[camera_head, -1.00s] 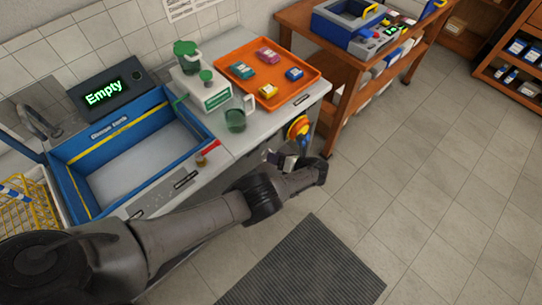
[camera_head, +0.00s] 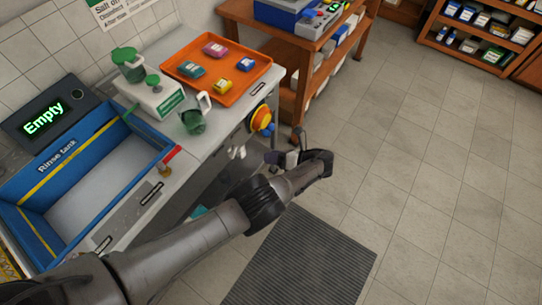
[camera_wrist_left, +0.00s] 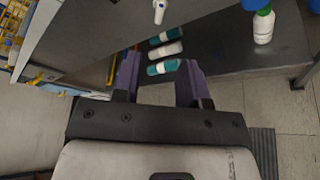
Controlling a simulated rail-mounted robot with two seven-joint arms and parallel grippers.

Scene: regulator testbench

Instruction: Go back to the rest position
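My left arm comes in from the lower left in the head view, and its gripper (camera_head: 284,158) hangs over the floor in front of the counter. In the left wrist view the two purple-grey fingers of the left gripper (camera_wrist_left: 158,78) stand apart with nothing held between them. Teal and white bottles (camera_wrist_left: 165,50) lie on a dark shelf beyond the fingertips. My right gripper is in neither view.
The counter holds a blue rinse tank (camera_head: 62,180) with a display reading "Empty" (camera_head: 44,120), a green-and-white device (camera_head: 150,95), a green jug (camera_head: 193,121) and an orange tray (camera_head: 212,94) with several small boxes. A grey mat (camera_head: 300,262) lies on the floor. The right-hand floor is clear.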

